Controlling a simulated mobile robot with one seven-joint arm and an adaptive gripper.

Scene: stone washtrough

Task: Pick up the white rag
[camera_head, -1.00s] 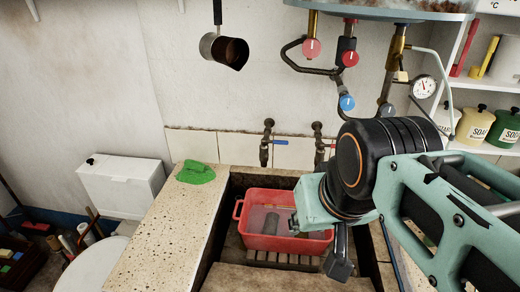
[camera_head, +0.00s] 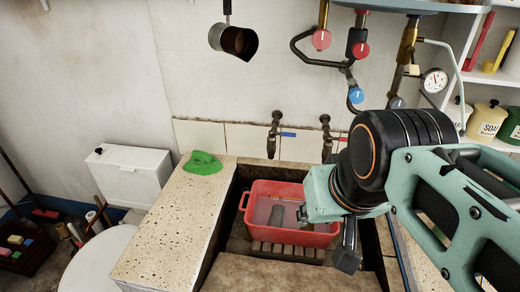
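I see no white rag in this view. A crumpled green cloth-like thing (camera_head: 203,163) lies at the back of the pale speckled stone ledge (camera_head: 168,232), left of the trough. My gripper (camera_head: 325,238) points down over the right side of the red tub (camera_head: 262,236). Its two dark fingers look spread apart, with nothing seen between them. My gripper and arm hide the tub's right end and part of the trough behind it.
The red tub stands on slats in the trough and holds liquid and a grey object (camera_head: 276,215). Two wall taps (camera_head: 274,134) stick out behind it. A dark pot (camera_head: 234,40) hangs above. Pipes with red and blue knobs (camera_head: 355,95) are close to my arm.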

